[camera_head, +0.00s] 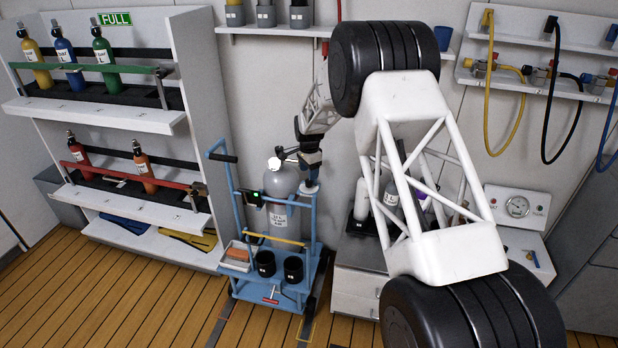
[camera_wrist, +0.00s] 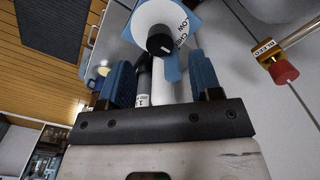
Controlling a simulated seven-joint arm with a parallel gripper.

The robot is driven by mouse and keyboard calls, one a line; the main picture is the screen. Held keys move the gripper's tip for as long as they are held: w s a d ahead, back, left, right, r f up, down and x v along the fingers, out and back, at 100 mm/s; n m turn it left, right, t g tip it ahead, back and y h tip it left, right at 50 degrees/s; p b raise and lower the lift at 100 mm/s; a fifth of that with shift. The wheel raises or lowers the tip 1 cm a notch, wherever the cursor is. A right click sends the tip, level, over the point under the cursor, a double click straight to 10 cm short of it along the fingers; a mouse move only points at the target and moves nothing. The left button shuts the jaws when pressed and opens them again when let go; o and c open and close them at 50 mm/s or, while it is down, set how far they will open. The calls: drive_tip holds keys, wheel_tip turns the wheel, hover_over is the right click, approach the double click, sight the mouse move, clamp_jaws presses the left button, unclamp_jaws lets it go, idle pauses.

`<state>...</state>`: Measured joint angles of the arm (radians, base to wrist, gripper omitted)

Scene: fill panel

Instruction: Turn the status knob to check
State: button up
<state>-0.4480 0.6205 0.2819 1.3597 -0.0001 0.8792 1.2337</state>
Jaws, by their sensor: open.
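The status knob is a black round knob (camera_wrist: 160,44) with a white mark, on a white dial disc (camera_wrist: 150,22) over a blue plate. The dial carries small lettering that seems to include CHECK and FLOW. In the wrist view the knob lies just past the tips of my gripper (camera_wrist: 158,60), roughly between its two blue fingers. The fingers are apart and hold nothing. In the head view my gripper (camera_head: 311,172) points down over the blue cart (camera_head: 307,222), beside the grey cylinder (camera_head: 282,181). The knob itself is hard to make out there.
A red knob on a brass fitting (camera_wrist: 280,70) is at the right of the wrist view. The cart also holds two black cups (camera_head: 293,269) and a tray (camera_head: 236,257). A bottle rack (camera_head: 125,125) stands left; a white cabinet (camera_head: 357,290) is right of the cart.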

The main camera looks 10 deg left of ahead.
drive_tip(key=shift+r, duration=1.5)
drive_tip(key=shift+r, duration=0.1)
drive_tip(key=shift+d+r, duration=0.15)
drive_tip(key=shift+d, duration=0.05)
drive_tip(key=s+d+r+n+t, duration=0.1)
drive_tip(key=s+d+r+n, duration=0.1)
drive_tip(key=s+d+r, duration=1)
drive_tip(key=s+d+r+n, duration=0.2)
drive_tip(key=s+d+r, duration=0.8)
drive_tip(key=d+r, duration=0.45)
drive_tip(key=s+d+n, duration=0.1)
drive_tip(key=s+d, duration=0.4)
drive_tip(key=s, duration=0.8)
drive_tip(key=s+d+n+t, duration=0.1)
drive_tip(key=s+d, duration=0.5)
drive_tip(key=s, duration=0.7)
drive_tip(key=s+d+n, duration=0.2)
drive_tip(key=s+d, duration=0.4)
drive_tip(key=s, duration=0.7)
drive_tip(key=shift+r+n+t, duration=0.3)
drive_tip(key=shift+r+n, duration=0.05)
drive_tip(key=shift+n, duration=0.05)
